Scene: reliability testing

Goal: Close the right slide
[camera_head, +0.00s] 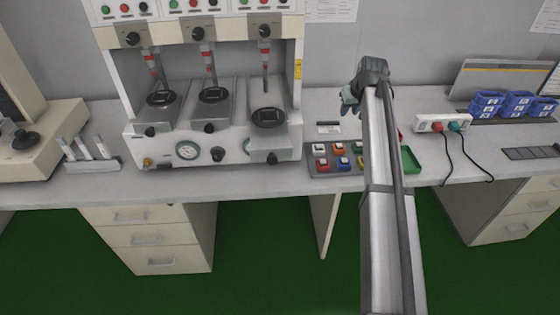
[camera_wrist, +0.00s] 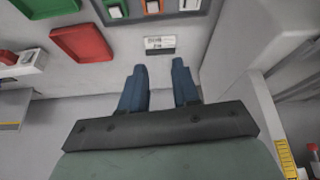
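The testing machine has three metal slides side by side in the head view. The right slide (camera_head: 268,140) sticks out farther toward the front than the left slide (camera_head: 158,108) and the middle slide (camera_head: 212,107). It carries a round black disc on top and a dark knob at its front end. My gripper (camera_head: 350,98) is above the bench, to the right of the machine and apart from the slide. In the wrist view my gripper (camera_wrist: 160,75) has two blue fingers with a gap between them and nothing held. The right slide is not clearly seen in the wrist view.
A tray of coloured blocks (camera_head: 322,173) lies on the bench right of the machine, partly behind my arm. A green tray (camera_head: 411,160), a white socket strip (camera_head: 443,123) with cables and blue bins (camera_head: 487,103) stand farther right. A small label plate (camera_wrist: 160,43) lies ahead of the fingers.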

